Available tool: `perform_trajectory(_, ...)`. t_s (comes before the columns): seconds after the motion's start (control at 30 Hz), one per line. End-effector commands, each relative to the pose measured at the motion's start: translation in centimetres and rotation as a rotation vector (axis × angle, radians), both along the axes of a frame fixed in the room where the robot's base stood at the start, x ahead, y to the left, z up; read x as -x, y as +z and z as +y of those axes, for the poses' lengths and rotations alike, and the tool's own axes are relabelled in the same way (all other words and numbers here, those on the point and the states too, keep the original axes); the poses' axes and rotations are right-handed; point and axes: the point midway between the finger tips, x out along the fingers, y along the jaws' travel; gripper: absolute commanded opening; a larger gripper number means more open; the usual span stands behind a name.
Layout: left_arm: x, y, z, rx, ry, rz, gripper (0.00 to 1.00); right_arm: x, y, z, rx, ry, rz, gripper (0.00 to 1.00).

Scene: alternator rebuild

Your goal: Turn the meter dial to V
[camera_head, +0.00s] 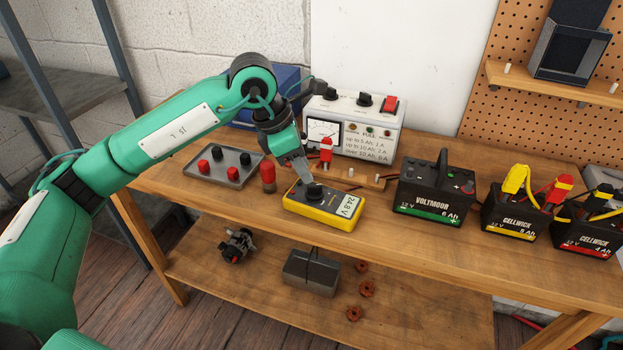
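The yellow meter (325,206) lies flat on the workbench near its front edge. Its screen (347,205) reads what looks like 24.8 V. The black dial (315,191) sits on the meter's dark face, left of the screen. My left gripper (308,181) points down right over the dial, with its fingertips at or just above the dial's top. I cannot tell whether the fingers touch or grip it. The dial's pointer and markings are too small to read. My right gripper is not in view.
A red cylinder (268,177) stands just left of the meter. A grey tray (224,179) with red and black caps lies further left. The charger (357,125) stands behind. The Voltmoor battery (432,192) and two Cellwick batteries stand right. Bare bench lies between meter and Voltmoor battery.

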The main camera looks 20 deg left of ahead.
Motion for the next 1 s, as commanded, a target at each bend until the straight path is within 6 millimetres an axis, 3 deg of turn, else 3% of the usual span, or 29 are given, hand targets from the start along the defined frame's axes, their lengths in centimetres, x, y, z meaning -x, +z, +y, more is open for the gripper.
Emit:
perform_trajectory(0.1,-0.4,-2.1,-0.8,0.0,-0.001,0.003,0.33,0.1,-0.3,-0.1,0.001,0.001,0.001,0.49)
perform_trajectory(0.3,-0.8,-4.1,-1.6,0.002,-0.001,0.001,0.33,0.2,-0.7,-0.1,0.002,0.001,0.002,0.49)
perform_trajectory(0.67,-0.9,-4.7,-1.7,0.001,-0.001,-0.001,0.33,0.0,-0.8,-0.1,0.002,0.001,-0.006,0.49)
perform_trajectory(0.83,-0.9,-4.7,-1.7,0.001,-0.001,0.0,0.03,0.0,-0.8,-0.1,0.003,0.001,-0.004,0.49)
perform_trajectory(1.0,-0.9,-4.7,-1.7,0.002,-0.002,-0.001,0.0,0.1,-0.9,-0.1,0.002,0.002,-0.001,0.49)
